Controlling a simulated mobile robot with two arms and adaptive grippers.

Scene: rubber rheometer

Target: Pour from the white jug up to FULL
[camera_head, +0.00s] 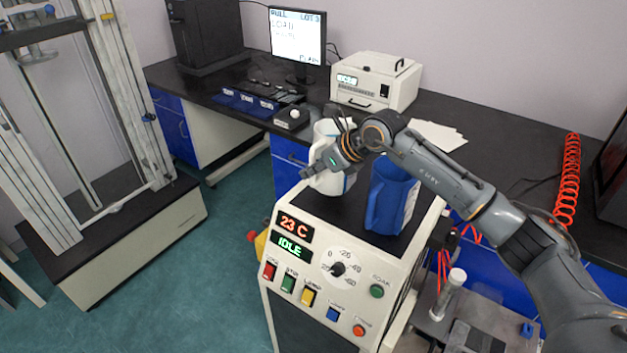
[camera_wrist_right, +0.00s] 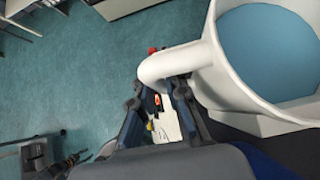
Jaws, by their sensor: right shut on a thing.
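The white jug (camera_head: 330,186) stands upright, or close to it, at the back left of the black top of the control cabinet; I cannot tell if its base touches. In the right wrist view the white jug (camera_wrist_right: 208,62) is open-topped, with a blue-grey surface that looks like liquid inside. My right gripper (camera_head: 313,170) is shut on the jug's handle, which passes between its fingers (camera_wrist_right: 160,98). A blue jug (camera_head: 390,195) stands just right of the white one, partly behind my right arm. I cannot make out a FULL mark on it. My left gripper is not in view.
The control cabinet (camera_head: 305,262) has a dial, buttons and displays reading 23 C and IDLE. Behind are a black bench (camera_head: 470,116), a monitor (camera_head: 298,38) and a white instrument (camera_head: 375,82). A tall metal frame stands left. Open floor (camera_head: 215,265) lies between.

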